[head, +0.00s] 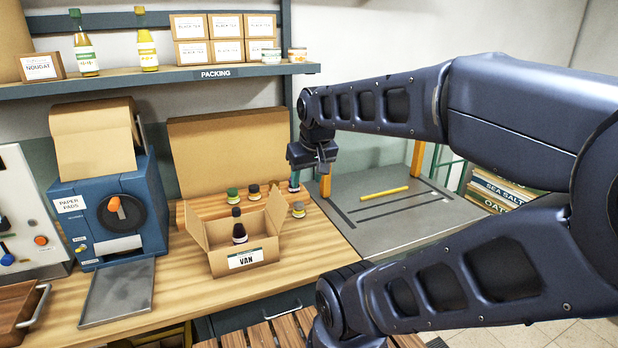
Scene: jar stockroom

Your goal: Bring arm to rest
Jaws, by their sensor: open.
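My arm reaches in from the right and bends back over the wooden bench. My gripper (316,168) hangs at its end, above the bench's right part, near the grey metal plate. Its fingers are small and partly dark in this view; it is open, and I see nothing held in it. Just below it stands a small dark jar (294,182), partly hidden by the gripper. To its left, an open cardboard box labelled VAN (245,260) holds a dark bottle (239,228), upright.
Small jars (254,192) stand behind the box, and one (298,210) stands to its right. A blue paper-pad machine (115,215) is on the left. The PACKING shelf (150,80) runs above. The grey plate (390,225) with a yellow bar (384,193) lies right of the bench.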

